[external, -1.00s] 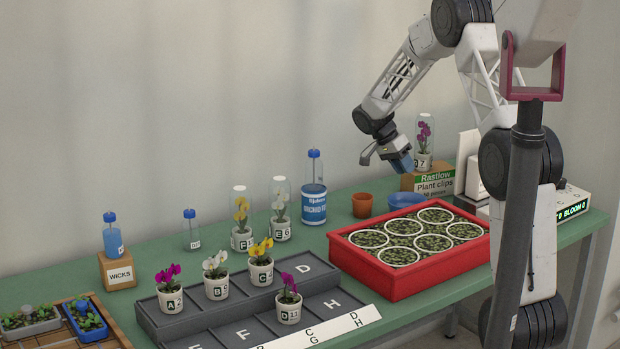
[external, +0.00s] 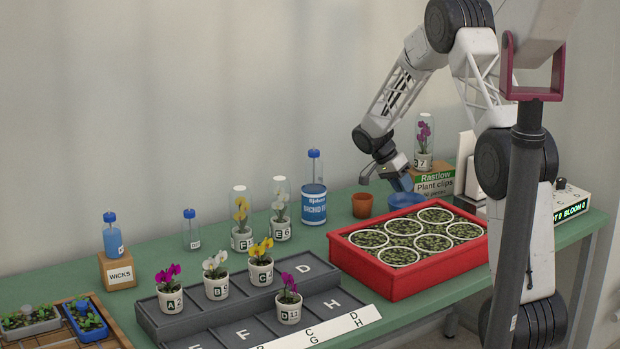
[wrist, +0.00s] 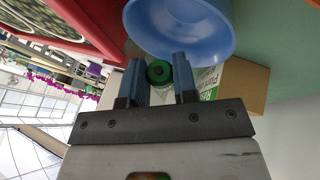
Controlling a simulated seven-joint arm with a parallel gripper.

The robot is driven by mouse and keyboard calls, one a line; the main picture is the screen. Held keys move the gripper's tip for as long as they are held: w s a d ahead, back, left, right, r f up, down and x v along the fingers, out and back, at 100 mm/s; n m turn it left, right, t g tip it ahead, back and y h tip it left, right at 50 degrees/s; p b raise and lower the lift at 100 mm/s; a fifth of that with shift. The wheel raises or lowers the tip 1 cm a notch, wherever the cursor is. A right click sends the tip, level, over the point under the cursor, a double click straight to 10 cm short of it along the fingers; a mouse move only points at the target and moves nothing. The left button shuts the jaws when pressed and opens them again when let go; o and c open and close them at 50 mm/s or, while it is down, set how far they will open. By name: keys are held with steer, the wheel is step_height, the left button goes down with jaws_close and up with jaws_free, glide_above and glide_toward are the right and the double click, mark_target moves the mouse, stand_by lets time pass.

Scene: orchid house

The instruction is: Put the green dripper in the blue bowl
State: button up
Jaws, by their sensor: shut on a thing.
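My gripper (external: 401,184) is low over the blue bowl (external: 404,203) at the back right of the bench. In the wrist view, my gripper (wrist: 159,66) is shut on the green dripper (wrist: 159,73), a round green cap with a dark centre and a pale body between the blue fingers. The blue bowl (wrist: 178,32) lies just beyond the fingertips there and appears empty where its inside shows. The dripper cannot be made out in the external view.
A red tray (external: 405,276) of planted pots stands in front of the bowl. A terracotta pot (external: 362,206) is left of it. A plant-clips box (external: 434,184), with a covered orchid (external: 424,140) on it, stands close behind right.

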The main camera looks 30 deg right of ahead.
mark_target(402, 196)
steer(key=shift+f, duration=1.95)
steer(key=o, duration=1)
steer(key=shift+r, duration=3.5)
